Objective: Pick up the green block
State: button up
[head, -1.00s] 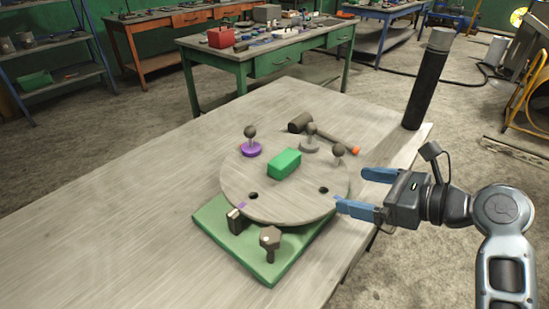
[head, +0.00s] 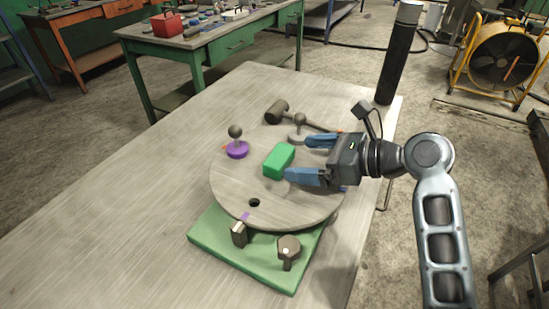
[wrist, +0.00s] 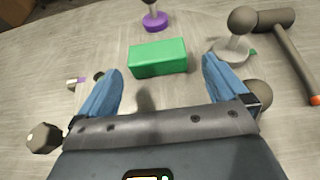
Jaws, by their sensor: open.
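The green block (head: 279,161) lies on a round grey wooden disc (head: 235,190) on the table. In the wrist view the green block (wrist: 158,58) lies ahead of the fingertips, in the gap between their lines. My gripper (head: 298,158) is open and empty, with blue fingers pointing left toward the block. In the wrist view my gripper (wrist: 161,70) has its two blue fingers spread wider than the block. The near finger's tip is close to the block in the head view; I cannot tell whether it touches.
A purple-based knob (head: 237,149) stands left of the block. A grey-based knob (head: 299,128) and a mallet (head: 279,112) are behind it. A green base plate (head: 255,258) with a dark knob (head: 288,248) is in front. A black post (head: 396,55) stands at the back right. The table's left side is clear.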

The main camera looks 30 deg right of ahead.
aim_at(286, 157)
jog(key=x, duration=0.6)
jog(key=shift+w+a+p, duration=0.2)
jog(key=shift+a+p, duration=0.1)
jog(key=shift+a, duration=0.05)
jog(key=shift+c, duration=0.2)
jog(key=c, duration=0.7)
